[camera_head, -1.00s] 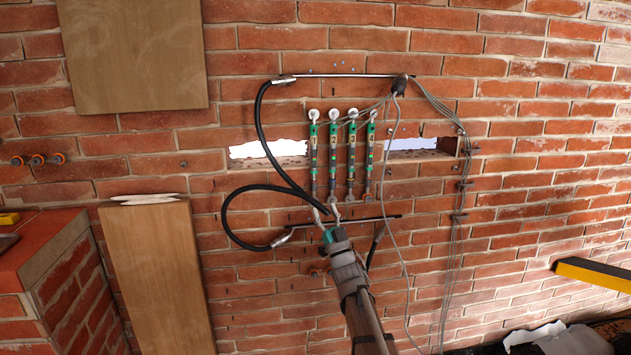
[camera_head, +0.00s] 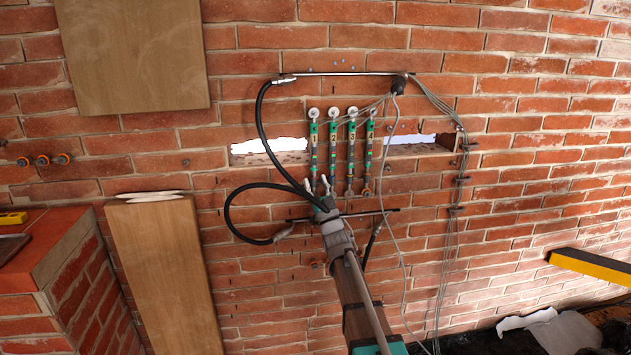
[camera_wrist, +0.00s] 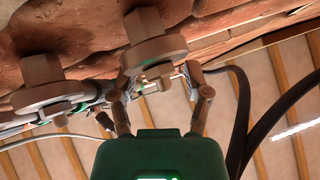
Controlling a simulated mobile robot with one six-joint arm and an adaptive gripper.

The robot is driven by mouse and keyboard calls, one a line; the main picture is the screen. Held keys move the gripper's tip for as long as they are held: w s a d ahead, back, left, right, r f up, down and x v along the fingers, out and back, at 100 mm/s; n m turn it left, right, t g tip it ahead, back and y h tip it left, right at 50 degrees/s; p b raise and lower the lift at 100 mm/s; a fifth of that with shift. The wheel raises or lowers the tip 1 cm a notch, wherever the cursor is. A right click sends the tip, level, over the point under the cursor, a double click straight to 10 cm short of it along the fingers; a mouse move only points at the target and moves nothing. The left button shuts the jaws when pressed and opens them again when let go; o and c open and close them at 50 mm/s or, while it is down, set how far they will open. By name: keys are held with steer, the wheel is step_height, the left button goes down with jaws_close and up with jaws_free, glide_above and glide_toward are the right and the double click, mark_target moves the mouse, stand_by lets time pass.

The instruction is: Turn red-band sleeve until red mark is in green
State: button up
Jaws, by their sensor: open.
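Four upright green-and-grey rods, numbered 1 to 4, hang side by side on the brick wall in the head view: rod 1 (camera_head: 313,150), rod 2 (camera_head: 333,150), rod 3 (camera_head: 351,150) and rod 4 (camera_head: 369,150). My gripper (camera_head: 317,184) is open, its two pale fingers at the lower end of rod 1. In the wrist view my open fingers (camera_wrist: 160,84) stand either side of a metal rod (camera_wrist: 158,82) with a green glow, below a round brown disc. Whether they touch it I cannot tell. I cannot make out a red band or red mark.
A black hose (camera_head: 262,125) loops left of the rods and passes close to my gripper. Thin grey cables (camera_head: 437,105) hang at the right. A horizontal bar (camera_head: 375,213) crosses behind my gripper. A wooden board (camera_head: 160,270) and brick pier stand at the left.

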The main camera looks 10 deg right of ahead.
jaws_close()
stand_by(0.3)
steer(key=shift+m+t+h, duration=0.3)
steer(key=shift+m+h, duration=0.1)
steer(key=shift+h, duration=0.5)
steer(key=shift+a+m+h, duration=0.1)
steer(key=shift+m+h, duration=0.7)
steer(key=shift+h, duration=1.05)
steer(key=shift+a+m+h, duration=0.1)
steer(key=shift+m+h, duration=0.7)
steer(key=shift+h, duration=1.1)
steer(key=shift+a+m+h, duration=0.1)
steer(key=shift+m+h, duration=0.7)
steer(key=shift+h, duration=1.05)
jaws_free()
